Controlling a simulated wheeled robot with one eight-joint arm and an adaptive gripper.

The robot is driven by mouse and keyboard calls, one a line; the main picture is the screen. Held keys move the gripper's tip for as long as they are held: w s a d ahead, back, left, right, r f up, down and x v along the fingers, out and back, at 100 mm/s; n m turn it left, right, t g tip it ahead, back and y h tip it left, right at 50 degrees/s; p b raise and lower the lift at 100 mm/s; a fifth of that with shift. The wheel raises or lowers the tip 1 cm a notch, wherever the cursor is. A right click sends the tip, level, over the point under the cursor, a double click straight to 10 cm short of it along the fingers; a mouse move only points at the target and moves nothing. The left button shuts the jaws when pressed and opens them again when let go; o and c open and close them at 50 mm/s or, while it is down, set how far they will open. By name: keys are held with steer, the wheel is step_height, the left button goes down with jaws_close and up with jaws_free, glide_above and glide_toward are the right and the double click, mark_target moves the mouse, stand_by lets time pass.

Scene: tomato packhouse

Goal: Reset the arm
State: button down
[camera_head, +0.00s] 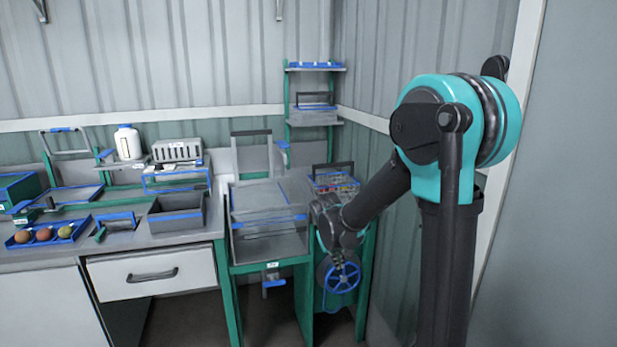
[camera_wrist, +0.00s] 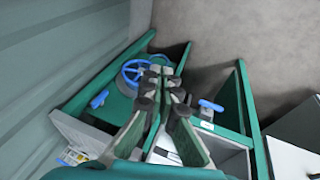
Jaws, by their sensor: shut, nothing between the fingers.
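My arm reaches from the right of the head view down to the bench corner. My gripper (camera_head: 339,258) hangs in front of the green stand, close above a blue handwheel (camera_head: 343,277) in that picture. In the wrist view my gripper (camera_wrist: 163,75) points away from the camera, its fingers together with nothing between them. The blue handwheel (camera_wrist: 133,76) shows just left of the fingertips there. I cannot tell whether the fingers touch it.
A grey box with a blue rim (camera_head: 268,245) stands left of my gripper. A wire basket (camera_head: 335,181) sits behind it. A blue tray with several round fruits (camera_head: 20,243), a grey bin (camera_head: 178,219) and a white bottle (camera_head: 128,142) are further left. The wall is close on the right.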

steer(key=s+d+f+m+y, duration=0.1)
steer(key=s+d, duration=0.3)
steer(key=s, duration=0.7)
steer(key=s+d+f+m+y, duration=0.1)
steer(key=s+d, duration=0.4)
steer(key=s, duration=0.6)
steer(key=shift+s+d+f+m+t, duration=0.2)
steer(key=shift+s+f+m+t, duration=0.1)
steer(key=shift+f+m, duration=0.35)
